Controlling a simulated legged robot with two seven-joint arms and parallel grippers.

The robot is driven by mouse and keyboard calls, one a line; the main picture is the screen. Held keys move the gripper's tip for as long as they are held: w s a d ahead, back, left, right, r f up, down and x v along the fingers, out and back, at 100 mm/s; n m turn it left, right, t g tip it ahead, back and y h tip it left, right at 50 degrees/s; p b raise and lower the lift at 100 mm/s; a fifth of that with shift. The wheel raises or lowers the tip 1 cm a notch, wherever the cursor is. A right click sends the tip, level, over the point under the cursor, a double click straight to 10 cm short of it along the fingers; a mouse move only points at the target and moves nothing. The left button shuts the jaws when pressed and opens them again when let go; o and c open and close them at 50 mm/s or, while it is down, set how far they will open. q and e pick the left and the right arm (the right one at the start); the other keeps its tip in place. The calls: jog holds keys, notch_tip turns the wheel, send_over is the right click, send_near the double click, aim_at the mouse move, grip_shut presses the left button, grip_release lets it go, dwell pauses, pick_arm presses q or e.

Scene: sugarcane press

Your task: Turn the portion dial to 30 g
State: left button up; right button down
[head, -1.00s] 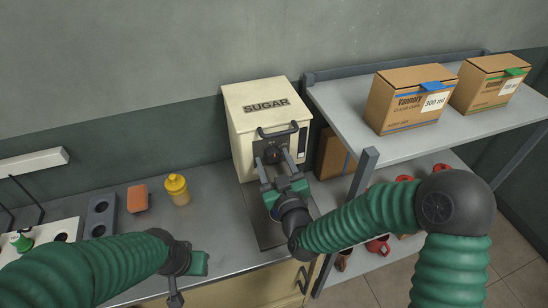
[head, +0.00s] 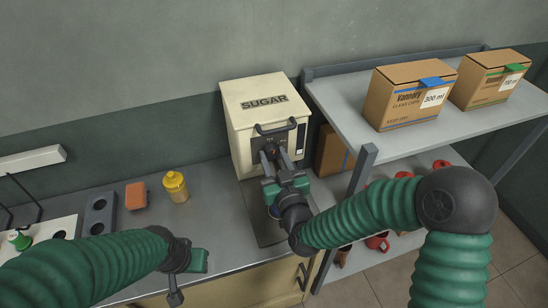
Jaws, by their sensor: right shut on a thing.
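The cream sugar dispenser (head: 262,104), marked SUGAR, stands on the steel counter against the wall. It has a dark handle on its upper front. The portion dial (head: 270,150) is a small dark knob below the handle, largely hidden by my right gripper. My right gripper (head: 271,158) is at the dispenser's front with its fingers shut on the dial. The dial's marks and setting cannot be read. My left gripper (head: 186,280) is low over the counter's front edge, away from the dispenser; its fingers are not clear.
A yellow bottle (head: 175,186) and an orange sponge (head: 136,195) sit on the counter to the left. A shelf (head: 340,103) with cardboard boxes (head: 410,95) stands to the right, with red items on its lower level. Some counter between the bottle and dispenser is clear.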

jog(key=m, duration=0.5)
jog(key=shift+f+b, duration=0.15)
jog(key=shift+b, duration=0.15)
jog(key=shift+m+g, duration=0.4)
jog(key=shift+m, duration=2)
jog(key=shift+f, duration=0.1)
jog(key=c, duration=0.9)
grip_release()
jog(key=shift+d, duration=0.1)
